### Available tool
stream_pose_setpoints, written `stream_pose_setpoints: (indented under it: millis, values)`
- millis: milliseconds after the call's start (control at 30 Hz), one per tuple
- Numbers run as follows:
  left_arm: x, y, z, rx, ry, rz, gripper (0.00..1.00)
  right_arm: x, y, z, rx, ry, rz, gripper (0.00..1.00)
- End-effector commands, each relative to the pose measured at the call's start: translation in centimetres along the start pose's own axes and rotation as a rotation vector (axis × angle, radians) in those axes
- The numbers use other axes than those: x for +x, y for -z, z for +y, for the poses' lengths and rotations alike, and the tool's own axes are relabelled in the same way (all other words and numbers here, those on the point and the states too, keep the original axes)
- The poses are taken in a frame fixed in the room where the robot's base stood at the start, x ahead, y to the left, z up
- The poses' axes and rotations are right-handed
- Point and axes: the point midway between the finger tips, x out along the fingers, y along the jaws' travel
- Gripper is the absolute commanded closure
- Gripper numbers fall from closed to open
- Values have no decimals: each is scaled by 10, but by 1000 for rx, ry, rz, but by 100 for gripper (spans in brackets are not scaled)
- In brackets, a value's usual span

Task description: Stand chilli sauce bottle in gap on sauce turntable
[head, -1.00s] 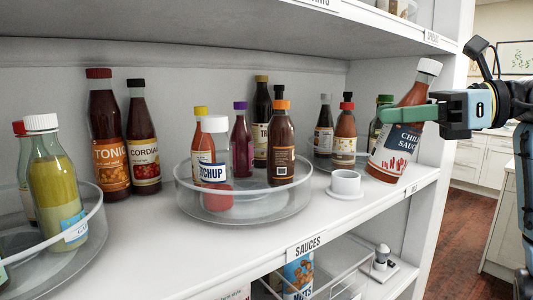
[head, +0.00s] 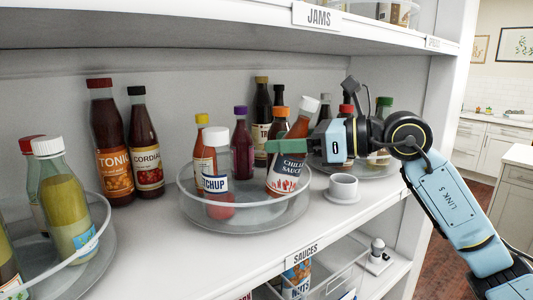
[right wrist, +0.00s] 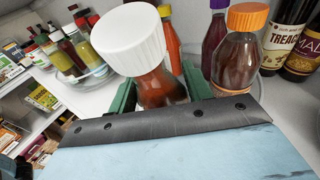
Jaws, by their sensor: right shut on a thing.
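The chilli sauce bottle (head: 287,175), red-brown with a white cap, is held by my right gripper (head: 286,146), whose green fingers close around its upper body. It leans with its cap to the right, over the right front part of the clear round sauce turntable (head: 240,217). I cannot tell whether its base touches the turntable floor. In the right wrist view the bottle (right wrist: 160,88) is between the green fingers, its cap near the camera. The ketchup bottle (head: 216,183) stands to its left, with a gap between. My left gripper is not in view.
An orange-capped bottle (right wrist: 236,58) stands close beside the held bottle on the turntable. A purple-capped bottle (head: 242,150) stands behind. A small white cup (head: 343,187) is on the shelf to the right. The shelf front (head: 200,262) is clear.

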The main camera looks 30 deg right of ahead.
Motion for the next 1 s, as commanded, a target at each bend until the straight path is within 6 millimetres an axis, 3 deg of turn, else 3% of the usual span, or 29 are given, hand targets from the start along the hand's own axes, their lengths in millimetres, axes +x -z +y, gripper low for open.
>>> stream_pose_setpoints:
  millis: [267,767,1000]
  values:
    - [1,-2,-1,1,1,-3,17,9,20,0,2,0,-3,84]
    - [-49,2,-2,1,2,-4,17,40,4,0,-2,1,292,84]
    - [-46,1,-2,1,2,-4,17,43,26,0,0,0,299,84]
